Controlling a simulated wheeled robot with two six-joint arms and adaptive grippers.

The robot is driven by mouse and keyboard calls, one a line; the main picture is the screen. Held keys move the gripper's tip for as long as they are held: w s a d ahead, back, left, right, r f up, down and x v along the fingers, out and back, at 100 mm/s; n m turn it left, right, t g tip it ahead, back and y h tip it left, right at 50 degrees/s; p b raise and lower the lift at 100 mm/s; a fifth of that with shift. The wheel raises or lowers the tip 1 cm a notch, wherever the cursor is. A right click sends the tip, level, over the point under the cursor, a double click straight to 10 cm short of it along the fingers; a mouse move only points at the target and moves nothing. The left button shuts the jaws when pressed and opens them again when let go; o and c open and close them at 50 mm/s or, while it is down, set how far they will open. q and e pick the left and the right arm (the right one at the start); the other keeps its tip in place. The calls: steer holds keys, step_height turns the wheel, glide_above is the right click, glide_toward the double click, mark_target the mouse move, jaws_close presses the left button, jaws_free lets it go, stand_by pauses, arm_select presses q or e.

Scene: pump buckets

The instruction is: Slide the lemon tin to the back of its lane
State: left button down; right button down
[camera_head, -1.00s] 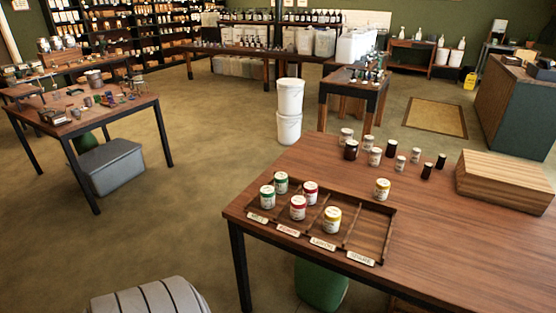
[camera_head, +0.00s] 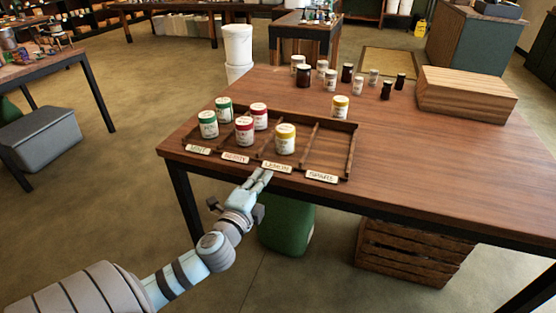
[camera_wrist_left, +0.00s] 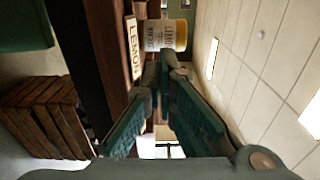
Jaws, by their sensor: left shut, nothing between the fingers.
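The lemon tin (camera_head: 285,139), white with a yellow lid, stands upright in the front part of the LEMON lane of the wooden tray (camera_head: 352,150). The LEMON label (camera_head: 276,168) is on the tray's front edge. My left gripper (camera_head: 266,174) is shut and empty at the front edge by that label, just short of the tin. In the left wrist view, the tin (camera_wrist_left: 167,35) is just beyond the shut fingertips (camera_wrist_left: 160,66); I cannot tell if they touch. A second yellow-lidded tin (camera_head: 340,107) stands by the tray's back edge. My right gripper is not in view.
Two green-lidded tins (camera_head: 208,124) stand in the MINT lane and two red-lidded tins (camera_head: 244,131) in the BERRY lane, to the left. The SPARE lane (camera_head: 326,150) is empty. Several jars (camera_head: 304,75) and a wooden box (camera_head: 466,95) stand farther back.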

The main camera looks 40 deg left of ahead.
mark_target(282, 147)
arm_select(q)
steer(key=b+x, duration=0.1)
steer(key=x, duration=1)
steer(key=shift+w, duration=0.3)
